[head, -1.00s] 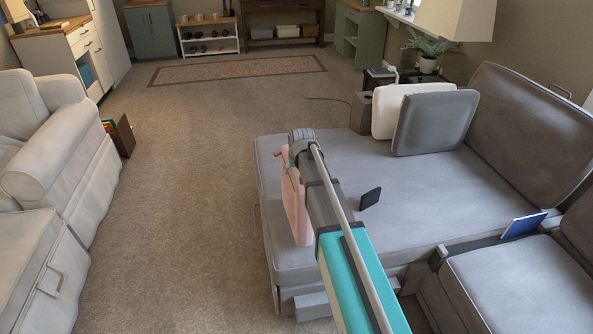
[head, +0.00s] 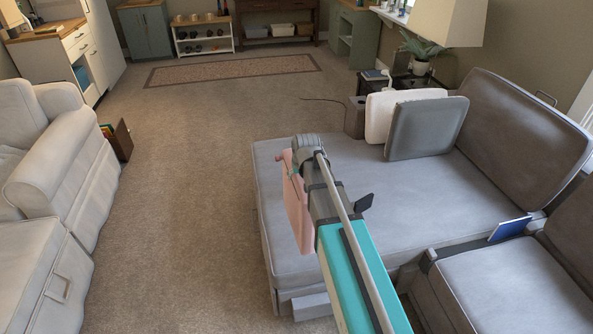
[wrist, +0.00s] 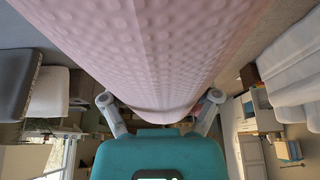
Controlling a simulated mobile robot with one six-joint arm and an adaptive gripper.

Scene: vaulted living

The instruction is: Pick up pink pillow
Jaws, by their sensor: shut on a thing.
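The pink pillow (head: 297,210) hangs on edge at the left side of my arm in the head view, above the near-left part of the grey sofa seat. In the wrist view the pillow (wrist: 150,45) fills the upper middle, with a dimpled pale pink surface. My gripper (wrist: 160,112) is shut on the pillow's edge, one finger on each side. In the head view my arm hides part of the pillow and the fingers hardly show.
A white cushion (head: 382,112) and a grey cushion (head: 428,128) lean at the back of the grey sofa (head: 410,205). A dark phone-like object (head: 364,202) and a blue book (head: 510,228) are on the sofa. A cream sofa (head: 60,160) stands left. The carpet (head: 180,200) between is clear.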

